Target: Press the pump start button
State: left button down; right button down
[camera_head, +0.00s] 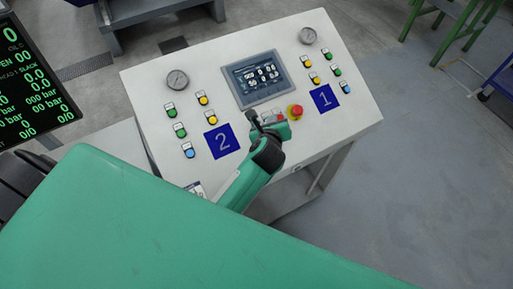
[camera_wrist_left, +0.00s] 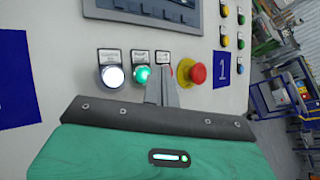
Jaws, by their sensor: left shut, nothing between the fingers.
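The white sloped control panel (camera_head: 330,62) stands in front of me. My left gripper (camera_head: 252,115) is shut and empty, over the button row below the screen. In the left wrist view, its closed fingers (camera_wrist_left: 160,72) point at the panel just right of a lit green button (camera_wrist_left: 142,75). A lit white button (camera_wrist_left: 112,76) sits left of the green one. A reddish button (camera_wrist_left: 168,73) is partly hidden behind the fingers. Small labels above these buttons are too blurred to read, so which is pump start cannot be told. Contact with a button cannot be told.
A red emergency stop knob (camera_head: 296,111) on a yellow base is close right of the gripper. A screen (camera_head: 257,78), two gauges, blue signs 1 (camera_head: 323,98) and 2 (camera_head: 221,141), and several coloured buttons are on the panel. Open grey floor (camera_head: 420,170) lies to the right.

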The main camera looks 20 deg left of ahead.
pick_arm(q)
notch_tip(320, 180, up, 6)
jog(key=s+d+p, duration=0.1)
jog(key=d+p, duration=0.1)
jog(key=p, duration=0.2)
jog(key=shift+s+f, duration=0.25)
jog(key=shift+s, duration=0.05)
jog(key=shift+f, duration=0.1)
dwell(2.3)
